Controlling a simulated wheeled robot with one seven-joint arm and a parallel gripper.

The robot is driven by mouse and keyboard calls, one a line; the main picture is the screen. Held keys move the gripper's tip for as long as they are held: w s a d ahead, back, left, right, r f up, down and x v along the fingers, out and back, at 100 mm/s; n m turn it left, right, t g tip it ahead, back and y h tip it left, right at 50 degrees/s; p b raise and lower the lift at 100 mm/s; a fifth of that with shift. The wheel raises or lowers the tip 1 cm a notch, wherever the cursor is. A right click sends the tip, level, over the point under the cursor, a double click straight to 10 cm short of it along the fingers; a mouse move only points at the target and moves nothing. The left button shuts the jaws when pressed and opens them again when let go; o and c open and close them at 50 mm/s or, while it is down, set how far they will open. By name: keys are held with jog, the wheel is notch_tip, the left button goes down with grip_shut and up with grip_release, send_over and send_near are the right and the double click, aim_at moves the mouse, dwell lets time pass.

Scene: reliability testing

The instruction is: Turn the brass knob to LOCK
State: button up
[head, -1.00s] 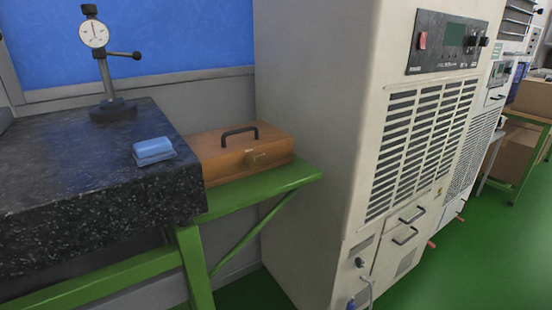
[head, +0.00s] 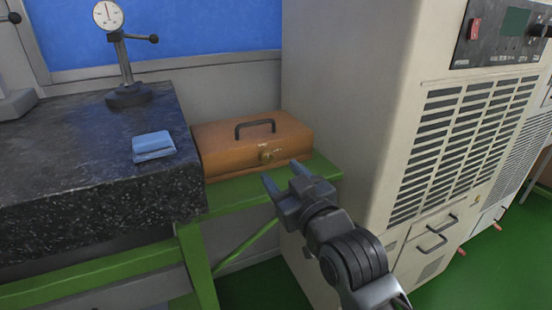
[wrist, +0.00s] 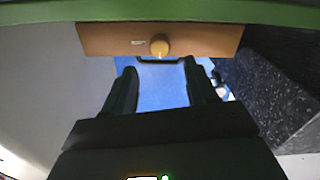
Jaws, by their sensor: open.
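The brass knob (head: 266,155) is on the front face of an orange-brown case (head: 218,163) with a dark top handle. The case stands on a green bench ledge. In the wrist view the round knob (wrist: 160,47) shows face-on, with a small pale label to its left; lettering is too small to read. My gripper (head: 283,179) is open and empty, in front of the case and a little right of and below the knob in the head view. In the wrist view its fingers (wrist: 160,84) are spread, apart from the knob.
A tall beige cabinet (head: 345,100) stands close on the right. The green bench edge (head: 250,192) runs below the case.

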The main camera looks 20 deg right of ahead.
aim_at(268, 159)
jog(key=w, duration=0.6)
jog(key=shift+w+p, duration=0.3)
jog(key=shift+w, duration=0.1)
jog(key=c, duration=1.1)
